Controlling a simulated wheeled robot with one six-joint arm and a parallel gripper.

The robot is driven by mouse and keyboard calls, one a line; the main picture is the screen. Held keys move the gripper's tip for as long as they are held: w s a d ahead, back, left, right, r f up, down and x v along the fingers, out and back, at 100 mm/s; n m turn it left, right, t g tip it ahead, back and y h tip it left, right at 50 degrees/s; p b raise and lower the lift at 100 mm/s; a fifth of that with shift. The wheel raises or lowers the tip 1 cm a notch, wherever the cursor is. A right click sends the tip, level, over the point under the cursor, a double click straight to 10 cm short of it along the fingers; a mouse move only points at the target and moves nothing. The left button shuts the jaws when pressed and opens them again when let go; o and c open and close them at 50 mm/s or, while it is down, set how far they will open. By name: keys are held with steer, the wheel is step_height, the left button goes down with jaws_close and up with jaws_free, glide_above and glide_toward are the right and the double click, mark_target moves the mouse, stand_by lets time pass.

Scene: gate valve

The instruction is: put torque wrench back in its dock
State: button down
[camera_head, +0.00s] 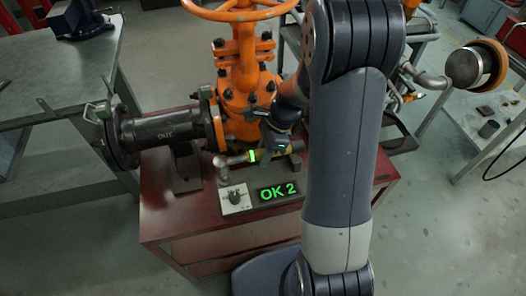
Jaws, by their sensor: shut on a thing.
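The orange gate valve (245,70) with its handwheel stands behind, joined to a black pipe (165,132) at left. The red cabinet (165,215) carries them, and a white knob plate (235,198) sits beside the display. A grey workbench (50,85) stands left. My arm hides the cabinet's right middle.

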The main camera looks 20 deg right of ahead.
steer(key=shift+f+b, duration=1.1)
steer(key=shift+f, duration=0.9)
steer(key=c, duration=1)
jaws_free()
steer(key=p+v, duration=0.1)
steer(key=v, duration=0.9)
steer(key=shift+d+r, duration=0.2)
steer(key=shift+r, duration=0.15)
steer(key=shift+f, duration=0.1)
